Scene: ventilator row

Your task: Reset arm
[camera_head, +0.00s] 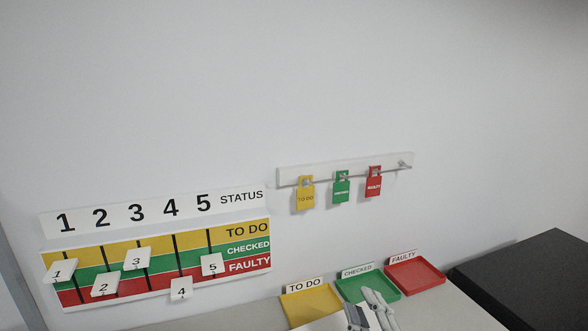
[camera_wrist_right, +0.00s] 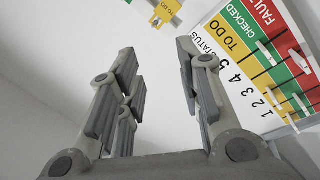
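My right gripper (camera_head: 372,310) shows at the bottom edge of the head view, in front of the green tray. In the right wrist view my right gripper (camera_wrist_right: 158,62) is open, with nothing between its fingers. Past the fingers are white wall, a yellow tag and part of the status board (camera_wrist_right: 240,60). My left gripper is not in the head view.
The status board (camera_head: 90,254) with numbered sliders is on the wall at left. Yellow (camera_head: 305,178), green (camera_head: 341,187) and red (camera_head: 374,183) tags hang from a rail (camera_head: 330,170). Yellow (camera_head: 325,304), green (camera_head: 350,293) and red (camera_head: 415,276) trays stand below. A black box (camera_head: 535,270) is right.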

